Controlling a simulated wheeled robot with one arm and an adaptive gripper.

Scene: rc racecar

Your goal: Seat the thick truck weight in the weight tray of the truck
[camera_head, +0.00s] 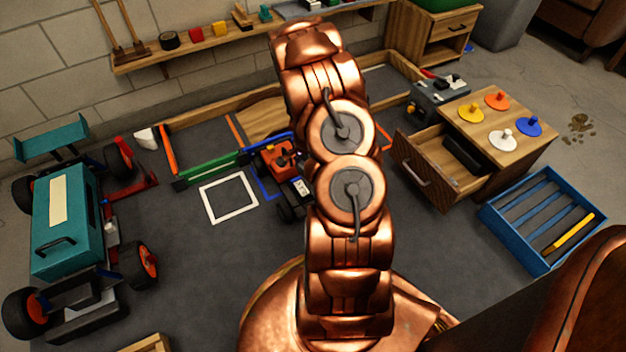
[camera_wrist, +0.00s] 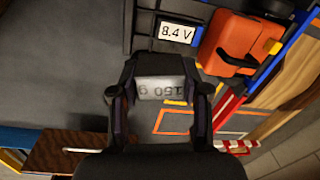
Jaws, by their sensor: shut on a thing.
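My gripper (camera_wrist: 158,103) is shut on a pale grey block marked "150 g" (camera_wrist: 160,88), the truck weight, in the wrist view. The lettering reads upside down. The small dark truck (camera_head: 291,211) stands on the grey mat, partly behind my arm in the head view. It carries an orange part (camera_head: 283,158), which also shows in the wrist view (camera_wrist: 240,45), and a white "8.4 V" label (camera_wrist: 176,32). The held weight is in front of the truck's lower side in the wrist view. I cannot make out the weight tray. My arm hides the gripper in the head view.
A large teal buggy (camera_head: 65,225) stands at the left. A wooden cabinet (camera_head: 520,150) with an open drawer (camera_head: 425,180) and coloured knobbed discs stands at the right, near a blue slotted tray (camera_head: 508,238). A green barrier (camera_head: 208,170) borders the truck. The mat's front middle is clear.

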